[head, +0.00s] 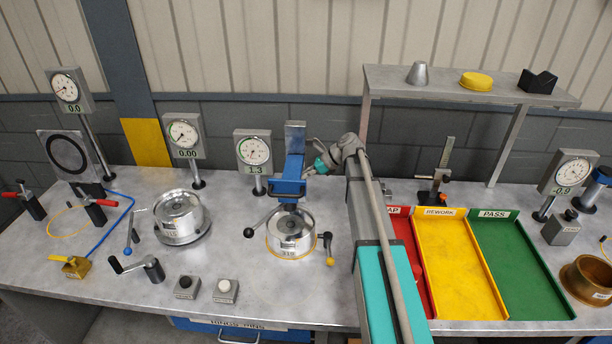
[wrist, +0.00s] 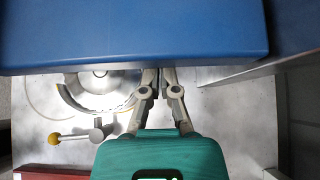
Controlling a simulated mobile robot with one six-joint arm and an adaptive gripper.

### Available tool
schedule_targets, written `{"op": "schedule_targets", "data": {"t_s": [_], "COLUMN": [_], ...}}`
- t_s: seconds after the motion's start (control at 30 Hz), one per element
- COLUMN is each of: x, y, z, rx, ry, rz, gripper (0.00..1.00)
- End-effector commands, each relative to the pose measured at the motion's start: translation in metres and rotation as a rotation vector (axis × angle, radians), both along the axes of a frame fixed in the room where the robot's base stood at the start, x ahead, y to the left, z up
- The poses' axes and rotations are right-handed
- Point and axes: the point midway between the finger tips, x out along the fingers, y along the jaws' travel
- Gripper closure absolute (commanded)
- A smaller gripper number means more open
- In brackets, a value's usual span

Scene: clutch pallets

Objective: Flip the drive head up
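The blue drive head (head: 288,188) stands on its blue column above a round silver clutch (head: 291,236) marked 319. It lies level over the clutch's rear part. In the wrist view, the blue drive head (wrist: 140,35) fills the top as a broad block. My gripper (head: 308,172) is at the right side of the head, reaching in from the right. In the wrist view, the fingers of my gripper (wrist: 160,72) are close together, with nothing seen between them. Their tips pass behind the head's lower edge and are hidden. I cannot tell whether they touch the head.
A black-knobbed lever (head: 249,232) and a yellow-knobbed lever (head: 328,248) flank the clutch. A dial gauge (head: 253,150) stands left of the column. Another clutch (head: 180,215) sits further left. My arm crosses beside the red tray (head: 411,262); yellow and green trays lie further right.

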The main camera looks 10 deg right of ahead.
Motion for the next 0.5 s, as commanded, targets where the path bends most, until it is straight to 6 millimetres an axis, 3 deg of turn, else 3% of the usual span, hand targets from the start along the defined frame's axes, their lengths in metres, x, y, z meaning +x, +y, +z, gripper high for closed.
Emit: {"op": "schedule_targets", "data": {"t_s": [0.5], "x": [0.001], "y": [0.001], "z": [-0.027], "rx": [0.003], "ry": [0.0], "rz": [0.001], "gripper": [1.0]}}
